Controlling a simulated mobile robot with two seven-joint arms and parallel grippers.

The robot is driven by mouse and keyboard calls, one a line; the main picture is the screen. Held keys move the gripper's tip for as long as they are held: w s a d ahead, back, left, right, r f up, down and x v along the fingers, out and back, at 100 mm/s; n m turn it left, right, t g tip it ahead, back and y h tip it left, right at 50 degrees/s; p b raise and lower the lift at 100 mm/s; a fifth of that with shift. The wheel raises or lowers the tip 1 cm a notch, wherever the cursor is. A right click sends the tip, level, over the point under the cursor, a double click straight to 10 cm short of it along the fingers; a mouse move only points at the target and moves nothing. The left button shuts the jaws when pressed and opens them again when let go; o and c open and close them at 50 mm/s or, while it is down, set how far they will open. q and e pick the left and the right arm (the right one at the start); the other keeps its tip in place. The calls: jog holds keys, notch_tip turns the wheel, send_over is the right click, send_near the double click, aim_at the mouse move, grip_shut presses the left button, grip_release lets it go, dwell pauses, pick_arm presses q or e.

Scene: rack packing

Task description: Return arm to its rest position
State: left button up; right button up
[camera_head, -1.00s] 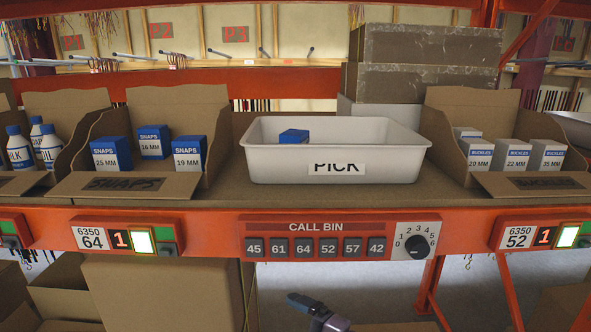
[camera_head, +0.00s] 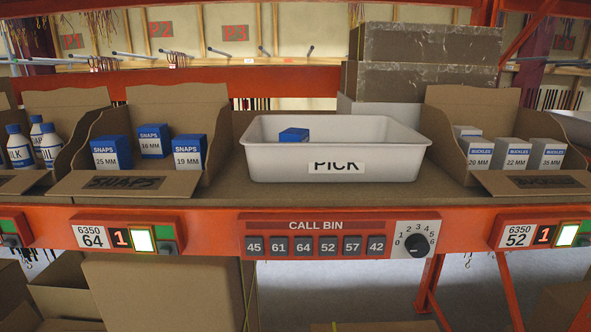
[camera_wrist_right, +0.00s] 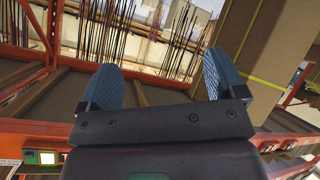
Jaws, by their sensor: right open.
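My right gripper (camera_wrist_right: 160,85) shows in the right wrist view with its two blue fingertips wide apart and nothing between them. It points toward rack beams and hanging rods. Neither gripper shows in the head view now. The white PICK bin (camera_head: 260,165) stands on the shelf and holds a blue-topped box (camera_head: 293,135). A cardboard bin of SNAPS boxes (camera_head: 110,185) is to its left. A cardboard bin of BUCKLES boxes (camera_head: 530,182) is to its right.
The orange shelf beam carries the CALL BIN panel (camera_head: 318,240) and lit labels 64 (camera_head: 92,238) and 52 (camera_head: 518,235). White bottles (camera_head: 49,145) stand at far left. Stacked brown boxes (camera_head: 430,45) are behind. Cardboard boxes (camera_head: 150,290) sit below; a tall carton (camera_wrist_right: 265,50) is beside my right gripper.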

jog(key=s+d+f+m+g+h, duration=0.1)
jog(key=s+d+f+m+h, duration=0.1)
jog(key=s+d, duration=0.35)
pick_arm(q)
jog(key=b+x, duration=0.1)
jog(key=b, duration=0.1)
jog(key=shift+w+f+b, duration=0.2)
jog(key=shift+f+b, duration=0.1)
jog(key=shift+b, duration=0.1)
pick_arm(e)
jog(key=w+a+f+m, duration=0.1)
jog(key=a+m, duration=0.1)
jog(key=a, duration=0.4)
jog(key=w+a+f+m+t, duration=0.1)
jog(key=w+a+m, duration=0.1)
jog(key=a, duration=0.5)
jog(key=shift+f+m, duration=0.25)
jog(key=shift+m, duration=0.05)
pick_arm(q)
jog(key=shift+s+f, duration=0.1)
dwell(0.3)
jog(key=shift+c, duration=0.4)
